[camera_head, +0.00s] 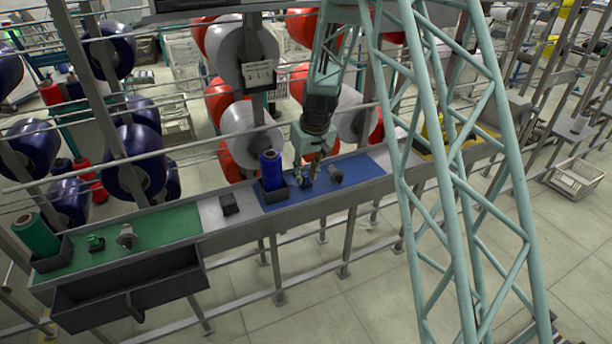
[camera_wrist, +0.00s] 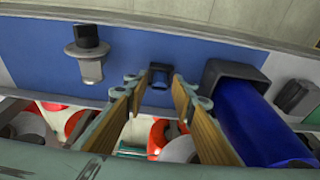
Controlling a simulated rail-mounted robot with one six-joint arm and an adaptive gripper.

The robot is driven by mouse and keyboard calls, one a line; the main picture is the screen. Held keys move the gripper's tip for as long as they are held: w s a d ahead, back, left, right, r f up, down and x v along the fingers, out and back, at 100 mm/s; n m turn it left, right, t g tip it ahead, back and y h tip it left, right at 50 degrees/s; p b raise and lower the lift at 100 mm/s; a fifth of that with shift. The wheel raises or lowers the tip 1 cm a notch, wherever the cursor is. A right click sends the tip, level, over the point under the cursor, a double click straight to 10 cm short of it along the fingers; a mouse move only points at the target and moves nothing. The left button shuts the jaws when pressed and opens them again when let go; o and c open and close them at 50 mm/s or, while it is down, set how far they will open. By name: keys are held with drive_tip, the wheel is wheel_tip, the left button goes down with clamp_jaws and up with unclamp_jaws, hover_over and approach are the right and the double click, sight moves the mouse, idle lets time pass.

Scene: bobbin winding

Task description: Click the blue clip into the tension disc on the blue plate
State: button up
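The blue plate (camera_head: 360,164) lies on the long shelf. The tension disc (camera_head: 335,174) stands on it, grey with a dark knob; it also shows at upper left in the wrist view (camera_wrist: 88,52). The small blue clip (camera_wrist: 160,76) sits on the plate between the disc and the blue spool. My gripper (camera_head: 313,172) points down over the plate, left of the disc in the head view. In the wrist view my gripper (camera_wrist: 160,84) has its fingertips spread on either side of the clip, with gaps to both. In the head view the clip is largely hidden by the fingers.
A blue spool (camera_head: 271,169) in a dark holder stands close left of my gripper. A black block (camera_head: 229,204) lies on the bare grey section. A green plate (camera_head: 170,224) carries a green clip (camera_head: 96,243) and another disc (camera_head: 127,237). A dark drawer (camera_head: 130,288) hangs below.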

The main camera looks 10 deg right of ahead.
drive_tip(key=shift+c, duration=0.9)
drive_tip(key=c, duration=0.5)
drive_tip(key=shift+r, duration=0.1)
drive_tip(key=shift+r+p, duration=0.7)
drive_tip(key=shift+r, duration=1.5)
